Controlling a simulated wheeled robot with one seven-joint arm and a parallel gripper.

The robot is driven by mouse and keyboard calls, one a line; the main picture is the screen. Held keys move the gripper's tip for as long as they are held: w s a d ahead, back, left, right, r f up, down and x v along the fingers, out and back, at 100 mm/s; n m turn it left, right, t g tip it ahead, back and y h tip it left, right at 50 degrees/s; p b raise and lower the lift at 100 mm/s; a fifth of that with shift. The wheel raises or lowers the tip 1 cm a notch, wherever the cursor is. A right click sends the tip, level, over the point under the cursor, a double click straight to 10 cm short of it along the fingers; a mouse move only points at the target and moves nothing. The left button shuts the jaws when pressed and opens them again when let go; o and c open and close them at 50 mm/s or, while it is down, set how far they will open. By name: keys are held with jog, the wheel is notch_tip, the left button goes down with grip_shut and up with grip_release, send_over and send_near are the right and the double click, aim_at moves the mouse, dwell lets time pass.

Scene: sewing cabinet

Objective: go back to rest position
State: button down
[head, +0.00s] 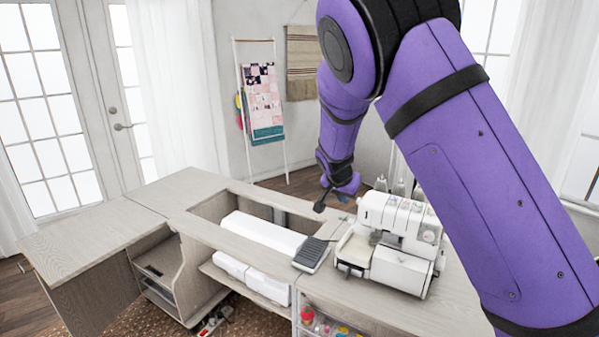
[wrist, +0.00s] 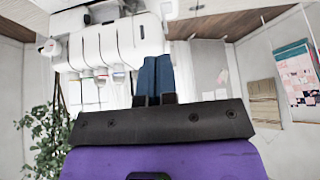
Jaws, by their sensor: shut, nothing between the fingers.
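My gripper (wrist: 156,78) shows in the wrist view with its two blue fingers together and nothing between them. In the head view my purple arm reaches down from the upper right, and its end hangs above the back of the cabinet, just left of and behind the white sewing machine (head: 392,240). The fingers are too small there to make out clearly. The sewing machine also shows in the wrist view (wrist: 115,45), which looks upside down, beyond the fingers. I cannot tell the exact gap between fingers and machine.
The sewing cabinet (head: 150,190) has an open well with a long white machine (head: 262,232) in it. A grey foot pedal (head: 311,254) lies beside the well. A ladder rack with quilts (head: 262,100) stands behind. The cabinet's left top is bare.

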jog(key=s+d+r+n+y, duration=0.15)
jog(key=s+d+r, duration=0.35)
jog(key=s+r, duration=0.5)
jog(key=s+d+r+n+y, duration=0.15)
jog(key=s+d+r, duration=0.25)
jog(key=s+r, duration=0.5)
jog(key=s+d+r+n, duration=0.1)
jog(key=s+n, duration=0.3)
jog(key=s, duration=2.1)
jog(key=shift+r+y, duration=0.3)
jog(key=shift+r, duration=0.25)
jog(key=shift+d, duration=0.1)
